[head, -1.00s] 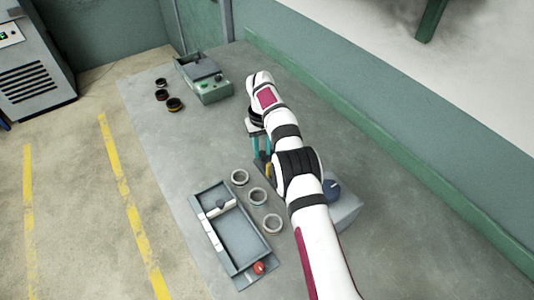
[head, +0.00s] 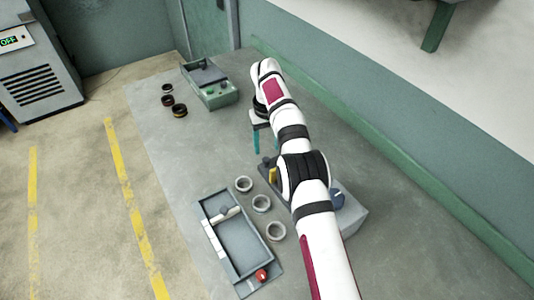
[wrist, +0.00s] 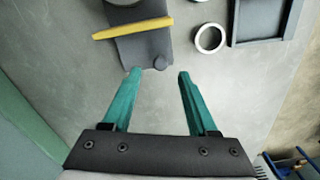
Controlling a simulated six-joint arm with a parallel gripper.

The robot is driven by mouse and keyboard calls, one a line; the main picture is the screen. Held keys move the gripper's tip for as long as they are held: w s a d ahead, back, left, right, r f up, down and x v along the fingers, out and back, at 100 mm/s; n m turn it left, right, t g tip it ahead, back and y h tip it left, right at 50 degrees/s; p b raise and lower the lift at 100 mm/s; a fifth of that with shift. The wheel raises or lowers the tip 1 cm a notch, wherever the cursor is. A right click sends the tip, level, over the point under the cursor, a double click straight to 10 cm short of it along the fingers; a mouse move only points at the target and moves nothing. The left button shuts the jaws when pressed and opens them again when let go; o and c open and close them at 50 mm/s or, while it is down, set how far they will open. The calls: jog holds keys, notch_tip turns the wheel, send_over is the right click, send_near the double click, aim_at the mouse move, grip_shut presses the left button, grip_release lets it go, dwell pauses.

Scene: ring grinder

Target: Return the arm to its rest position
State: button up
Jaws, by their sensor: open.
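My gripper (head: 266,138) has two teal fingers and hangs over the grey table (head: 180,180), at the end of my white arm. In the head view my arm hides part of this device, leaving the yellow bar (head: 272,175) and a blue knob (head: 336,198) showing.
Three light metal rings (head: 261,204) lie beside a grey tray (head: 207,208) with a red knob (head: 262,275). Several dark rings (head: 179,110) lie near a green-grey box (head: 222,97) at the back. A green ledge and wall (head: 400,180) bound the table on the right.

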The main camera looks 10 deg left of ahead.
jog(key=shift+r, duration=1.15)
jog(key=s+d+r+m+y, duration=0.1)
jog(key=s+d+r+m, duration=0.5)
jog(key=s+d+r, duration=1)
jog(key=s+d+f+m, duration=0.2)
jog(key=s+f, duration=0.1)
jog(key=s, duration=0.9)
jog(key=s+d+f+m, duration=0.1)
jog(key=s+f+m, duration=0.2)
jog(key=s, duration=0.9)
jog(key=shift+d+m+y, duration=0.3)
jog(key=shift+d+y, duration=0.05)
jog(key=shift+y, duration=0.05)
